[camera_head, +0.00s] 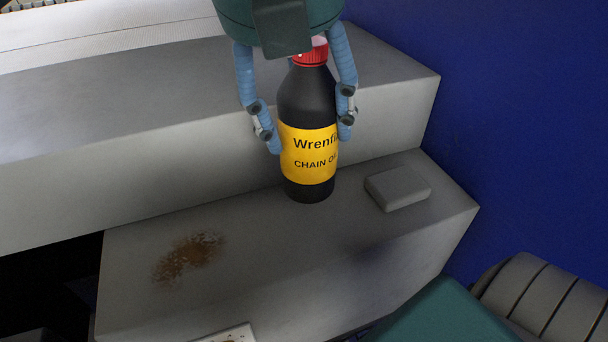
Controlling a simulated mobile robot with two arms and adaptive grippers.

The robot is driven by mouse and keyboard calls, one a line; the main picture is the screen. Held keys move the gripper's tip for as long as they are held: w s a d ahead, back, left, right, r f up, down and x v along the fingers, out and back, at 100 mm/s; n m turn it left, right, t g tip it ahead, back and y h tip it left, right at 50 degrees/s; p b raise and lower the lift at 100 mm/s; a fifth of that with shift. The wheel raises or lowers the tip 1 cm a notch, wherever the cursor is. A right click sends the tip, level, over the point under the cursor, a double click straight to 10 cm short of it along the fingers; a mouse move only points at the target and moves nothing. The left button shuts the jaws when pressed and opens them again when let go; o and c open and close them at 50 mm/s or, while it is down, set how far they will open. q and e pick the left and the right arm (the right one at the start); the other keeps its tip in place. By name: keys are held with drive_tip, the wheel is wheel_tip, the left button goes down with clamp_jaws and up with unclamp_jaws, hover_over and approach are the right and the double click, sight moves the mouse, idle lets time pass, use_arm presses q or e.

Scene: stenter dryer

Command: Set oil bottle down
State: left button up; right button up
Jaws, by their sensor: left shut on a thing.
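The oil bottle (309,158) is black with a red cap and a yellow label that reads "Wrenfi..." and "CHAIN O...". It is upright at the grey lower step (260,245), near its back wall. I cannot tell for sure whether its base touches the step. My left gripper (309,136) comes down from the top, with its blue fingers on both sides of the bottle, shut on it. My right gripper is not in view.
A small grey block (397,188) lies on the step, right of the bottle. A brown stain (188,258) marks the step at left. A higher grey ledge (130,130) rises behind. A blue surface (520,110) lies to the right. A dark gap (45,285) opens at lower left.

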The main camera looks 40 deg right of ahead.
sight(306, 160)
use_arm(q)
drive_tip(key=shift+b+x, duration=0.45)
drive_tip(key=shift+x, duration=0.6)
drive_tip(key=f+b, duration=0.1)
drive_tip(key=f, duration=0.1)
drive_tip(key=f+b, duration=0.2)
drive_tip(key=shift+s+a+f, duration=0.2)
drive_tip(key=shift+a+f, duration=0.05)
drive_tip(key=shift+f, duration=0.1)
drive_tip(key=shift+r, duration=0.1)
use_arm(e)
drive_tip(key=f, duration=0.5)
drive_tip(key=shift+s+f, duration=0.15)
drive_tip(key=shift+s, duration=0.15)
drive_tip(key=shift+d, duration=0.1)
use_arm(q)
drive_tip(key=shift+f+b, duration=0.2)
drive_tip(key=shift+b, duration=0.15)
drive_tip(key=o, duration=1.5)
drive_tip(key=shift+s, duration=0.1)
drive_tip(key=shift+c, duration=0.2)
drive_tip(key=shift+o, duration=1.3)
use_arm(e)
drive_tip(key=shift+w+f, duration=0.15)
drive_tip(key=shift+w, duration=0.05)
